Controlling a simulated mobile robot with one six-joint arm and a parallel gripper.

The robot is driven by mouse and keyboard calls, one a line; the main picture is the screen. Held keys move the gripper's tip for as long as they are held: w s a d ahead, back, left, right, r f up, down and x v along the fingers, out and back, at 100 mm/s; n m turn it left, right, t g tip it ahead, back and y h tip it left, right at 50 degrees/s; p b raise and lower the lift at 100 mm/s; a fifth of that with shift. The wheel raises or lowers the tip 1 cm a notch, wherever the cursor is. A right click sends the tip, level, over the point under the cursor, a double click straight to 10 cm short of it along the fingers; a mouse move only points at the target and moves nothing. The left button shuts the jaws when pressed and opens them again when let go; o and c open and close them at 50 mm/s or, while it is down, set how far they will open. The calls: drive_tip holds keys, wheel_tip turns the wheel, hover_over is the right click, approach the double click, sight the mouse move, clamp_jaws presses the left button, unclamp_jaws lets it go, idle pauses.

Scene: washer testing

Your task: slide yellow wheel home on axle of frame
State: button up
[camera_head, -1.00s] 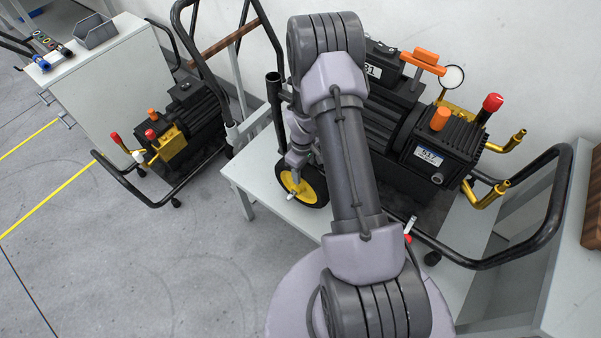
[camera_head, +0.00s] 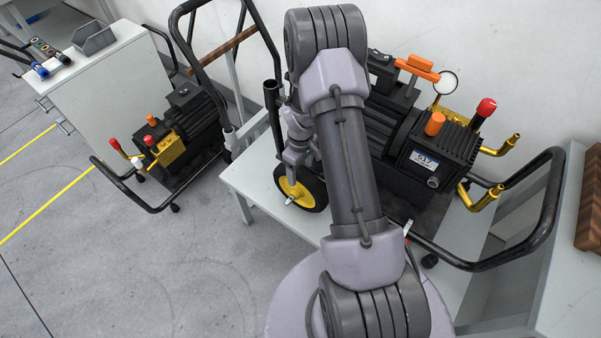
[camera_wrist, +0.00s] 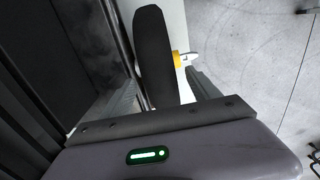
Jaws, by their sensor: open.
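The yellow wheel (camera_head: 312,193), with a black tyre and yellow hub, stands upright by the near left edge of the pale table, beside the black tube frame (camera_head: 272,105). My gripper (camera_head: 300,157) is above it, partly hidden by my arm. In the wrist view the tyre (camera_wrist: 153,60) stands between the two spread fingers of my gripper (camera_wrist: 160,88), with a gap on the hub side. A pale axle tip (camera_wrist: 189,57) sticks out of the yellow hub (camera_wrist: 177,60). How far the wheel sits along the axle is hidden.
A black pump (camera_head: 425,155) with orange and red caps stands on the table right of my arm, inside a black tube rail (camera_head: 545,215). A second pump (camera_head: 190,120) sits on a low cart at left. The floor (camera_head: 150,260) at front left is clear.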

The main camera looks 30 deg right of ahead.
wheel_tip(320, 180, up, 14)
drive_tip(key=p, duration=0.4)
drive_tip(key=shift+f, duration=0.25)
